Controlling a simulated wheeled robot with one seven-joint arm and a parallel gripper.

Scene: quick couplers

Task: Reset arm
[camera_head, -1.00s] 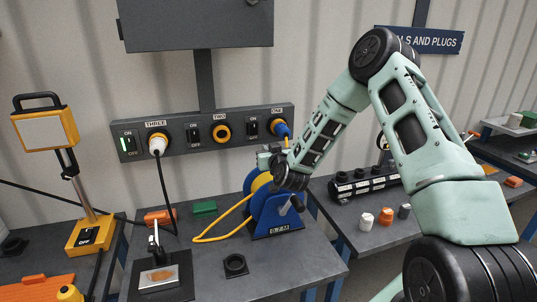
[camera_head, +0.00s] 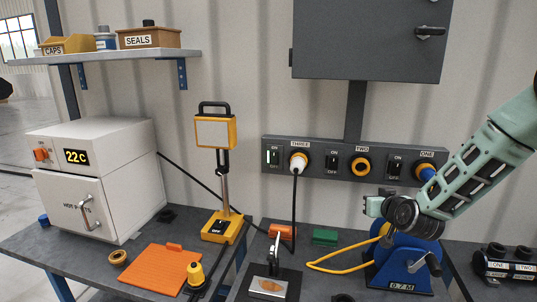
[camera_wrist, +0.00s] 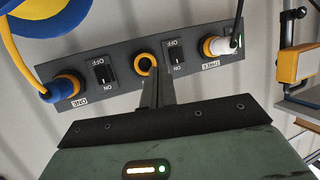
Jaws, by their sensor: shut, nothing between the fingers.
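My gripper (camera_head: 372,206) is in front of the wall socket panel (camera_head: 283,172), just above the blue hose reel (camera_head: 402,268) in the head view. In the wrist view its fingers (camera_wrist: 153,72) are together and empty, and their tips overlap the orange-ringed socket TWO (camera_wrist: 146,64) in the picture; I cannot tell the gap. Socket TWO also shows in the head view (camera_head: 361,166). A blue plug (camera_head: 426,172) sits in socket ONE, and a white plug (camera_head: 298,162) with a black cable sits in socket THREE.
A yellow work lamp (camera_head: 215,133) stands left of the panel. A white oven (camera_head: 92,180) reading 22c is at the far left. An orange mat (camera_head: 152,270), a green block (camera_head: 325,236) and a toggle clamp (camera_head: 272,255) are on the benches. A grey cabinet (camera_head: 368,38) hangs above.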

